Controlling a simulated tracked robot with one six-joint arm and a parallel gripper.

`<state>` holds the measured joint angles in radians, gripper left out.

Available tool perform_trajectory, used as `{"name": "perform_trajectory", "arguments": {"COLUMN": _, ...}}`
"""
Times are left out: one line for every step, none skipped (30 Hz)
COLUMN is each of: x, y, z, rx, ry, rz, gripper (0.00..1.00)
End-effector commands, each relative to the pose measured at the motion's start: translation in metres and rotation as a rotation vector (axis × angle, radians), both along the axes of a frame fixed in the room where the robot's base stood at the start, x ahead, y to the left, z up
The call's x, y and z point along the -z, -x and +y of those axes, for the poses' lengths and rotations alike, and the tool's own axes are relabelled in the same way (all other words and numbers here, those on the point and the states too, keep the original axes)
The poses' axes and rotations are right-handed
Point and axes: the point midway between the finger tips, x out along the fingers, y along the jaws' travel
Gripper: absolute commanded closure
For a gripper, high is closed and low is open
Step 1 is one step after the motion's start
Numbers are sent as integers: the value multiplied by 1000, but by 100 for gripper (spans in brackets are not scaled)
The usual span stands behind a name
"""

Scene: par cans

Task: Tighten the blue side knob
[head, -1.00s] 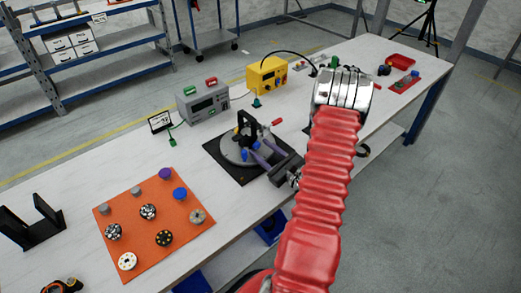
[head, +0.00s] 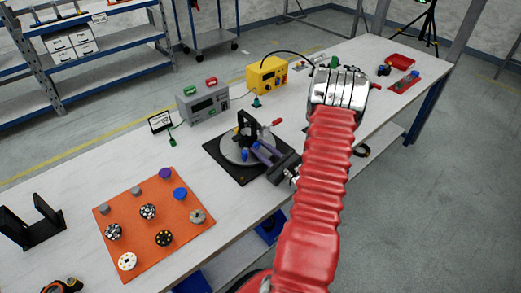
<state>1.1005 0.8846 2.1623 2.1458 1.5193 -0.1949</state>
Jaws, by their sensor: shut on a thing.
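A black fixture (head: 246,122) stands upright on a round grey plate (head: 229,151) on a black square base (head: 214,153). It has a red-tipped handle (head: 277,122) at its upper right. My gripper (head: 257,147) reaches in from the right, with its purple-grey fingers low over the plate. The fingers are shut at the right side of the fixture, on the small blue side knob (head: 256,144), which they partly hide. Another small blue part (head: 245,155) shows just left of the fingers. The knob's exact seating is too small to tell.
An orange mat (head: 150,246) with several round parts lies at the left front. A grey meter (head: 203,102) and a yellow power unit (head: 267,75) stand behind the fixture. The table between mat and fixture is clear.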

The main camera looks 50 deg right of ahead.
Motion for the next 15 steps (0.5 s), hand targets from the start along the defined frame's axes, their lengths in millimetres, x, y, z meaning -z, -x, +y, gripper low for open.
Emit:
{"name": "perform_trajectory", "arguments": {"x": 0, "y": 0, "z": 0, "rx": -1, "ry": 0, "rz": 0, "gripper": 98}}
{"name": "perform_trajectory", "arguments": {"x": 0, "y": 0, "z": 4, "rx": -1, "ry": -1, "rz": 0, "gripper": 98}}
{"name": "perform_trajectory", "arguments": {"x": 0, "y": 0, "z": 2, "rx": -1, "ry": -1, "rz": 0, "gripper": 98}}
{"name": "perform_trajectory", "arguments": {"x": 0, "y": 0, "z": 2, "rx": -1, "ry": -2, "rz": 0, "gripper": 98}}
{"name": "perform_trajectory", "arguments": {"x": 0, "y": 0, "z": 2, "rx": -2, "ry": -3, "rz": 0, "gripper": 99}}
{"name": "perform_trajectory", "arguments": {"x": 0, "y": 0, "z": 1, "rx": -2, "ry": -7, "rz": 0, "gripper": 99}}
{"name": "perform_trajectory", "arguments": {"x": 0, "y": 0, "z": 1, "rx": -2, "ry": -10, "rz": -1, "gripper": 99}}
{"name": "perform_trajectory", "arguments": {"x": 0, "y": 0, "z": 1, "rx": -2, "ry": -15, "rz": -1, "gripper": 99}}
{"name": "perform_trajectory", "arguments": {"x": 0, "y": 0, "z": 1, "rx": -2, "ry": -22, "rz": -2, "gripper": 99}}
{"name": "perform_trajectory", "arguments": {"x": 0, "y": 0, "z": 1, "rx": -2, "ry": -28, "rz": -2, "gripper": 99}}
{"name": "perform_trajectory", "arguments": {"x": 0, "y": 0, "z": 1, "rx": -2, "ry": -36, "rz": -3, "gripper": 99}}
{"name": "perform_trajectory", "arguments": {"x": 0, "y": 0, "z": 1, "rx": -2, "ry": -50, "rz": -5, "gripper": 99}}
{"name": "perform_trajectory", "arguments": {"x": 0, "y": 0, "z": 1, "rx": -2, "ry": -61, "rz": -6, "gripper": 99}}
{"name": "perform_trajectory", "arguments": {"x": 0, "y": 0, "z": 1, "rx": -2, "ry": -73, "rz": -7, "gripper": 99}}
{"name": "perform_trajectory", "arguments": {"x": 0, "y": 0, "z": 0, "rx": -2, "ry": -92, "rz": -9, "gripper": 99}}
